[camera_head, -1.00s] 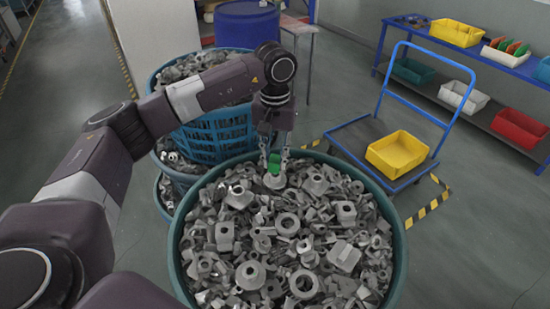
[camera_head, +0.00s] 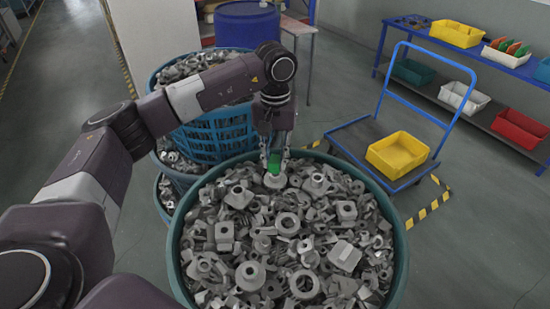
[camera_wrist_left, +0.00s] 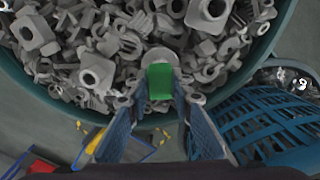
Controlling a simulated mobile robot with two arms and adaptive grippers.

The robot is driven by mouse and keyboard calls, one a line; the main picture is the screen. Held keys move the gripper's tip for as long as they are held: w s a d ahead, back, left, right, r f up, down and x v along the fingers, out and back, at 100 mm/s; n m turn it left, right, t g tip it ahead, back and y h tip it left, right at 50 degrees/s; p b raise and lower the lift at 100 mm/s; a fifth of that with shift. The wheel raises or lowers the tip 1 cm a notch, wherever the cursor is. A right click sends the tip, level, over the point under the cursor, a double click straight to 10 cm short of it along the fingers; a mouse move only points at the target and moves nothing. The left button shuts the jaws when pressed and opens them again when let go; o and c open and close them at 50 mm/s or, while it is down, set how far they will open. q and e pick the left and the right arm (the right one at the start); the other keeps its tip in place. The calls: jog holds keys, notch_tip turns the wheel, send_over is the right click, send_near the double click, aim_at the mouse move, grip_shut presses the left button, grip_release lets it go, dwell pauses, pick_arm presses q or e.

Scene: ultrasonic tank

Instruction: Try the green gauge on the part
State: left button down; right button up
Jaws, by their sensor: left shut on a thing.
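My left gripper (camera_head: 274,168) is shut on the green gauge (camera_head: 274,162), a small green block. It hangs over the far side of the bin of metal parts. A grey round part (camera_head: 274,181) lies directly below the gauge. In the left wrist view, the green gauge (camera_wrist_left: 160,82) sits between the two fingertips, and the round part (camera_wrist_left: 157,54) shows just beyond it. The gauge looks close to or touching this part; I cannot tell which. My right gripper is not in view.
The large teal bin (camera_head: 398,262) is full of loose grey metal parts. Blue baskets (camera_head: 212,138) of parts stand behind it. A blue trolley (camera_head: 352,135) carries a yellow box (camera_head: 397,153) at right. A blue shelf (camera_head: 480,52) holds coloured bins and green and orange pieces.

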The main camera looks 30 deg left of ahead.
pick_arm(q)
jog(key=shift+f+b, duration=0.75)
jog(key=shift+f, duration=0.2)
dwell(0.4)
jog(key=shift+r, duration=0.15)
dwell(0.9)
jog(key=shift+r+p, duration=1.2)
jog(key=shift+r, duration=1.05)
jog(key=shift+r+p, duration=1.1)
jog(key=shift+r, duration=0.9)
jog(key=shift+f, duration=0.15)
